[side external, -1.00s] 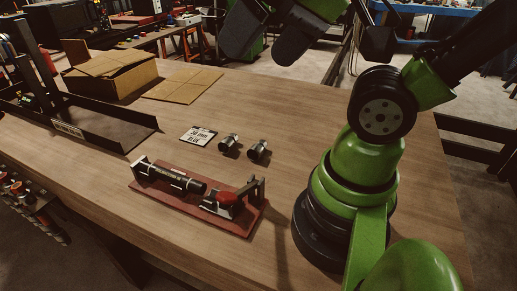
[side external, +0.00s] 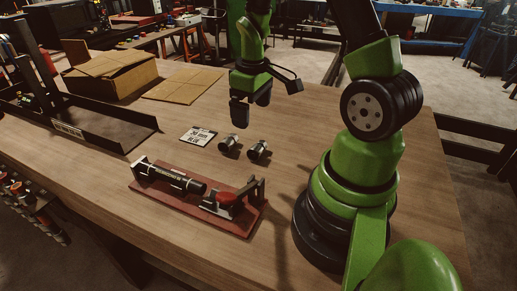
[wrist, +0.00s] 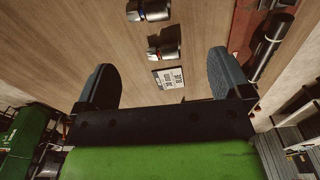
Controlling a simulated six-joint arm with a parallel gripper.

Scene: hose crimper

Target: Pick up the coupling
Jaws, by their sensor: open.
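Two small metal couplings lie side by side on the wooden table, a left coupling (side external: 228,144) and a right coupling (side external: 259,150). In the wrist view one coupling (wrist: 166,42) lies ahead of the space between the fingers, and the other (wrist: 150,10) is at the top edge. My gripper (side external: 250,110) is above the table near the couplings, fingers pointing down. It is open and empty. Its two dark fingers stand wide apart in the wrist view (wrist: 163,85). It touches neither coupling.
A printed card (side external: 198,136) lies left of the couplings. The crimper on its red base (side external: 226,222) stands in front of them. A cardboard box (side external: 110,77), a flat cardboard sheet (side external: 183,85) and a dark tray (side external: 120,132) are further left.

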